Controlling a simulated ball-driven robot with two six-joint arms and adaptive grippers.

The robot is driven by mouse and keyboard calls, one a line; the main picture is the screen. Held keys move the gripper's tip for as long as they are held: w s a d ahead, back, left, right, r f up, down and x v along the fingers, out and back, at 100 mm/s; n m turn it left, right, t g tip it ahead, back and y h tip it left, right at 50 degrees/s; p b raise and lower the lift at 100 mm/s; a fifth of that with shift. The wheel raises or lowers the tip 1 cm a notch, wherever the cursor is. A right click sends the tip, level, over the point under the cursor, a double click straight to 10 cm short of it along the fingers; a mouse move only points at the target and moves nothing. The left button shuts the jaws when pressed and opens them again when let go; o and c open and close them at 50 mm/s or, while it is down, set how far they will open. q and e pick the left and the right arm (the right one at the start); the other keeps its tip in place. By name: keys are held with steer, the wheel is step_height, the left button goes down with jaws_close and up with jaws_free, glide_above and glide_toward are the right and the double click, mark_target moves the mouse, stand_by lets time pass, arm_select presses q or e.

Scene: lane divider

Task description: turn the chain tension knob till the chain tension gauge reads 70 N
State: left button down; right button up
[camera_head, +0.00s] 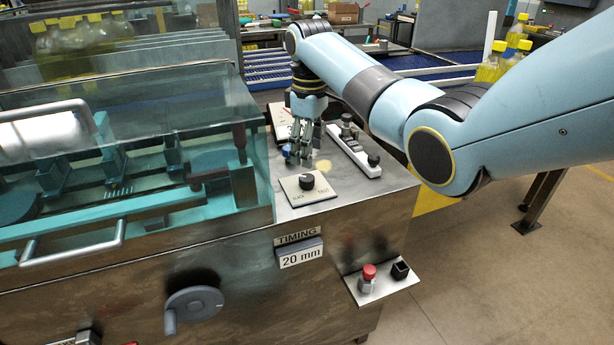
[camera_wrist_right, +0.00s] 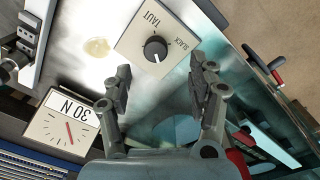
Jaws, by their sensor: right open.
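The chain tension knob (camera_head: 307,182) is a black round knob on a pale square plate marked SLACK and TAUT, on the metal top of the machine. In the right wrist view the knob (camera_wrist_right: 155,49) lies beyond the fingertips, with a white pointer line. The chain tension gauge (camera_wrist_right: 62,130) has a pale face, a red needle and a label reading 30 N, upside down in that view. In the head view my right gripper partly hides it. My right gripper (camera_head: 303,158) is open and empty, pointing down behind the knob and apart from it. My left gripper is out of view.
A white strip with black knobs (camera_head: 353,150) stands right of the gripper. A clear teal guard (camera_head: 190,150) borders the left. Below are a TIMING 20 mm sign (camera_head: 300,252), a grey crank (camera_head: 194,304) and a shelf with a red button (camera_head: 369,271).

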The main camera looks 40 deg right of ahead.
mark_target(308, 177)
steer(key=f, duration=0.3)
steer(key=w+f, duration=0.1)
steer(key=f, duration=0.2)
steer(key=f+b, duration=0.1)
steer(key=f, duration=0.2)
steer(key=shift+w+d, duration=0.15)
steer(key=shift+d, duration=0.05)
steer(key=c, duration=1.1)
